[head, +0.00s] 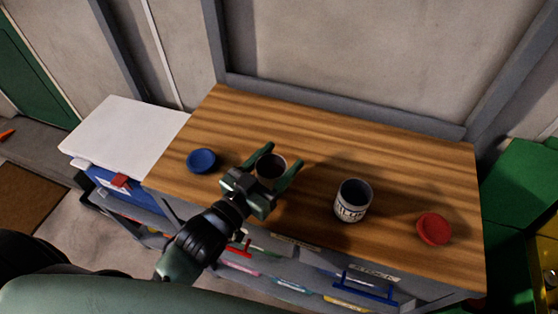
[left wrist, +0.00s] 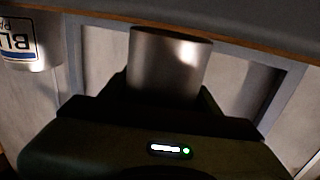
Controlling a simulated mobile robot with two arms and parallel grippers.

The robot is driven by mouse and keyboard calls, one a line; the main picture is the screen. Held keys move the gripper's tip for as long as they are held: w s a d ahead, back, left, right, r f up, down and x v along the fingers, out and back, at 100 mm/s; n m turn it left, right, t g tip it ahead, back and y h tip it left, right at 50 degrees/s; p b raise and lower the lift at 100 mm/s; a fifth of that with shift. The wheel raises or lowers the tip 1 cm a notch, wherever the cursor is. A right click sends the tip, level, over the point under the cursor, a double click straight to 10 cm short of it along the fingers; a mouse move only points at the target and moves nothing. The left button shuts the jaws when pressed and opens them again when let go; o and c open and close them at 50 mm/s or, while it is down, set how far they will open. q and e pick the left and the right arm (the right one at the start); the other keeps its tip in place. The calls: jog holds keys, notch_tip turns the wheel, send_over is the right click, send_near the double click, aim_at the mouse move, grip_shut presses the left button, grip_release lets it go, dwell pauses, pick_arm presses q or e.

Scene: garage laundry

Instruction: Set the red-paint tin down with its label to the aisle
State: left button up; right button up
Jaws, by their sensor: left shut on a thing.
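My left gripper (head: 281,157) is shut on a grey metal tin (head: 271,169), with one green finger on each side of it. The tin looks upright and open-topped, over the wooden bench; I cannot tell whether its base touches the wood. In the left wrist view the held tin (left wrist: 168,68) shows bare metal, with no label on the visible side. A second tin (head: 353,200) stands to its right with a white lettered label facing me. My right gripper is out of view.
The wooden bench top (head: 400,150) has a blue lid (head: 201,161) at left and a red lid (head: 434,229) at right. A white-topped unit (head: 125,130) adjoins at left, green boxes (head: 515,185) at right. A wall stands behind. The bench's back strip is clear.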

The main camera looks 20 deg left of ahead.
aim_at(261, 182)
pick_arm(q)
jog(key=shift+f, duration=0.2)
jog(key=shift+f, duration=0.15)
jog(key=o, duration=1.5)
jog(key=shift+r, duration=0.2)
jog(key=b+v, duration=0.1)
jog(key=v, duration=0.9)
jog(key=shift+s+a+f+b, duration=0.1)
jog(key=shift+s+b, duration=0.2)
jog(key=shift+b, duration=0.1)
jog(key=shift+s+a, duration=0.25)
jog(key=shift+s, duration=0.4)
